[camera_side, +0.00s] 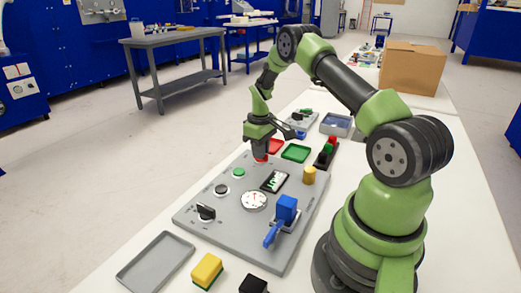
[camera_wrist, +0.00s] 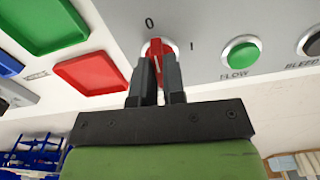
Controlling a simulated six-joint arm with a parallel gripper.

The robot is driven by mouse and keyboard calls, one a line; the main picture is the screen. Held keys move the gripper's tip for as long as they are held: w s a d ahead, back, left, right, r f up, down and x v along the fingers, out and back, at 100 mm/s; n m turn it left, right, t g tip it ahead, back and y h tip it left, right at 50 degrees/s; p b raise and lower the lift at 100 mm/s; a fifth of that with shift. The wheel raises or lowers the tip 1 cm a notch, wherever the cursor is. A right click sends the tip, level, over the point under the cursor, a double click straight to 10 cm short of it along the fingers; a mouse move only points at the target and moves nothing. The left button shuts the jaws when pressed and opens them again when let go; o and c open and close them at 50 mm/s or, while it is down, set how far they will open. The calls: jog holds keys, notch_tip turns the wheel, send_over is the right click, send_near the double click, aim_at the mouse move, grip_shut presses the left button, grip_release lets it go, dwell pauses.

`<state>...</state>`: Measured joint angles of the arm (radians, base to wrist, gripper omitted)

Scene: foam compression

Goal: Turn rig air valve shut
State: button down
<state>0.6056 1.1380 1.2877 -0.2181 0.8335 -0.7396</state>
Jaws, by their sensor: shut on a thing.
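A red knob (camera_wrist: 157,47) sits on the grey panel (camera_wrist: 205,15) between the printed marks 0 and I in the wrist view. My gripper (camera_wrist: 155,72) is shut on this knob, with one dark finger on each side. The knob's handle stands roughly upright in that picture; its exact setting is hard to tell. In the side view my gripper (camera_side: 261,156) points down at the far edge of the panel (camera_side: 240,252), with only a bit of red (camera_side: 261,159) showing beneath it.
The panel also carries a green FLOW button (camera_wrist: 240,53), a black BLEED button (camera_wrist: 312,42), a black selector (camera_side: 206,211), a round gauge (camera_side: 254,200) and a blue block with a lever (camera_side: 286,209). Red (camera_side: 274,146) and green (camera_side: 296,153) trays lie beyond. A grey tray (camera_side: 155,262) lies in front.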

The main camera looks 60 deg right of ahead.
jog(key=shift+n, duration=0.6)
jog(key=c, duration=1.2)
grip_release()
notch_tip(320, 180, up, 10)
